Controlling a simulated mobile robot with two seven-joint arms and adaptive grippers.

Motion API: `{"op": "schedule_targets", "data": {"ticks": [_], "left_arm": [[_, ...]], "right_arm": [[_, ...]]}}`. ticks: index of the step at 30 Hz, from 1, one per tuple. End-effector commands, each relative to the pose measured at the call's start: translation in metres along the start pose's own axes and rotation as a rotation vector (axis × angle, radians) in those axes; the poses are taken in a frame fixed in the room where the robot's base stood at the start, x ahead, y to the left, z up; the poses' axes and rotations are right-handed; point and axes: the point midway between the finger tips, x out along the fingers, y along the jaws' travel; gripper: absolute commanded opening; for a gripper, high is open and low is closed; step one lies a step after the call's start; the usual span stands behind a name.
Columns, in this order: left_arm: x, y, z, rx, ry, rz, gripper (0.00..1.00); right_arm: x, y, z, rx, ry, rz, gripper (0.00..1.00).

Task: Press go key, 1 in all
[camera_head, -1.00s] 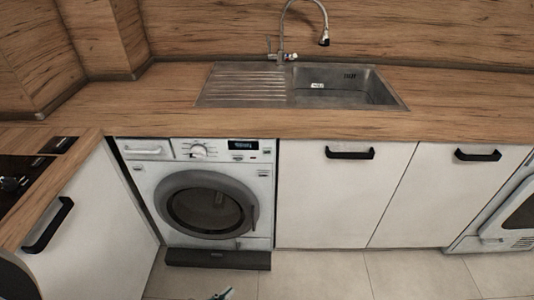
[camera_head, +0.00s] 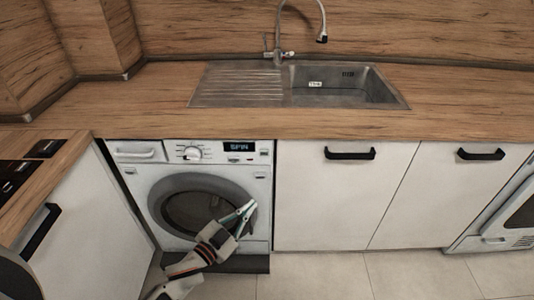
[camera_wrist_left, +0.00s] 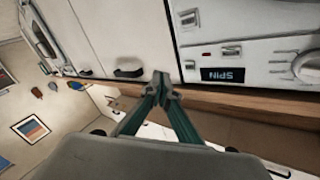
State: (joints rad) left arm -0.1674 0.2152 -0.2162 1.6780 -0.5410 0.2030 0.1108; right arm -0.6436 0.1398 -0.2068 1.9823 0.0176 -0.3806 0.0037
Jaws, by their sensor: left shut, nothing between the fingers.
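The washing machine (camera_head: 158,187) stands under the worktop at left centre, with its round door closed. Its control panel has a dial (camera_head: 192,153), a display (camera_head: 240,147) reading SPIN, and small keys (camera_head: 235,160) below the display. In the left wrist view the display (camera_wrist_left: 222,75) is upside down, with a key (camera_wrist_left: 231,50) and another key (camera_wrist_left: 190,66) nearby. I cannot read which is the go key. My left gripper (camera_head: 250,206) is shut and empty, in front of the door's right side, below the panel. Its fingertips (camera_wrist_left: 163,82) touch no key. My right gripper is out of view.
The wooden worktop (camera_head: 150,105) overhangs the machine, with a steel sink (camera_head: 240,85) set into it. White cupboards (camera_head: 335,200) with black handles stand to the right. A cabinet under the hob closes in the left side.

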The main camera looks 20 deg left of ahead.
Motion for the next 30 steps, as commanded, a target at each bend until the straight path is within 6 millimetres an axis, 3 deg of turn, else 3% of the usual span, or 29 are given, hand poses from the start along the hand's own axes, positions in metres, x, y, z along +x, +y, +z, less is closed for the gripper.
{"op": "schedule_targets", "data": {"ticks": [3, 9, 19, 30], "left_arm": [[0.03, -0.016, -0.02, 0.072, 0.106, 0.018, 0.0], [0.055, -0.027, -0.041, 0.141, 0.205, 0.05, 0.0], [0.059, -0.029, -0.046, 0.155, 0.225, 0.058, 0.0], [0.072, -0.036, -0.04, 0.155, 0.224, 0.058, 0.0]], "right_arm": [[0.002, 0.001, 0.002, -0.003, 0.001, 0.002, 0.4], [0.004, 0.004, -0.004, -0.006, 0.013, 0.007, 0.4], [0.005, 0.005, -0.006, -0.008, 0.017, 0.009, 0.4], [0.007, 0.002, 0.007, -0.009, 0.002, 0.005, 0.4]]}}
